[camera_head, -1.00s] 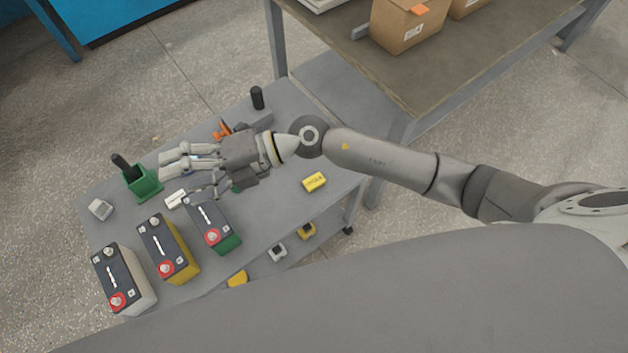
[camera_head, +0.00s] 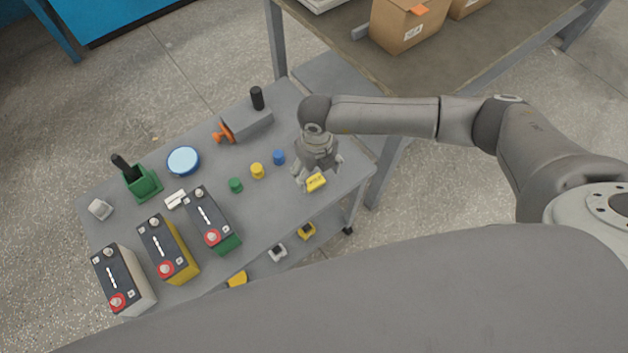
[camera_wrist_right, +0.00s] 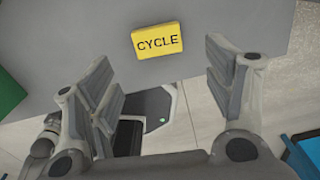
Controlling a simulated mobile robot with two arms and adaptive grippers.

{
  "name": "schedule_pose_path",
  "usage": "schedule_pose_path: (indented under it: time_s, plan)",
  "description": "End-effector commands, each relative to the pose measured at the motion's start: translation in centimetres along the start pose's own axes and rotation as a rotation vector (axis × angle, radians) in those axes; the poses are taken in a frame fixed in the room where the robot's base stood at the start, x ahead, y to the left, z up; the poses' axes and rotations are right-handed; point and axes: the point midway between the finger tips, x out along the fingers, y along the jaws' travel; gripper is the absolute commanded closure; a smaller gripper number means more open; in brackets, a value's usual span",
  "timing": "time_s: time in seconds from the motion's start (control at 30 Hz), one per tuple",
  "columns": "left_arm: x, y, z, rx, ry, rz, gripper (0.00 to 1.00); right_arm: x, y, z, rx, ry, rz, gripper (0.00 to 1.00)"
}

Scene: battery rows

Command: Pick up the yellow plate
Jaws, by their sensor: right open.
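The yellow plate (camera_head: 316,182) is a small yellow block lying on the grey cart top near its right end. In the right wrist view the yellow plate (camera_wrist_right: 157,40) shows black letters reading "CYCLE", a little beyond the fingertips and between their lines. My right gripper (camera_head: 316,178) is above the plate, pointing down, with its fingers spread apart. In the right wrist view the right gripper (camera_wrist_right: 165,80) is open and empty. The plate appears apart from the fingers. My left gripper does not show.
On the cart top (camera_head: 265,205) are green (camera_head: 235,185), yellow (camera_head: 257,171) and blue (camera_head: 279,157) caps left of the plate. Three batteries (camera_head: 168,250) stand at the front left. A wooden-topped table (camera_head: 440,75) stands at the back right.

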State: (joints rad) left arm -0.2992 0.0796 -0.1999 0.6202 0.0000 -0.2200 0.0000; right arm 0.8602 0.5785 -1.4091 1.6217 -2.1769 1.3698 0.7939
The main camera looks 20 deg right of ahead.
Motion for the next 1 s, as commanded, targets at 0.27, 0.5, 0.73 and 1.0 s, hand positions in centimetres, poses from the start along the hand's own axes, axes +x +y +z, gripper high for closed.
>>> schedule_pose_path:
  time_s: [0.27,0.5,0.73,1.0]
  plan:
    - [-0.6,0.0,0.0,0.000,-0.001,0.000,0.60,3.1,0.1,-0.3,-0.001,0.003,0.000,0.25]
    - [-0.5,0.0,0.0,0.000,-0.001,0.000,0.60,5.5,0.1,-0.3,-0.001,0.000,0.002,0.25]
    - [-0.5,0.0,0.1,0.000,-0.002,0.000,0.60,5.5,0.1,-0.2,-0.001,-0.001,0.002,0.28]
    - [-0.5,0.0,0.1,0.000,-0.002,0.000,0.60,5.5,0.1,-0.2,-0.001,-0.001,0.002,0.62]
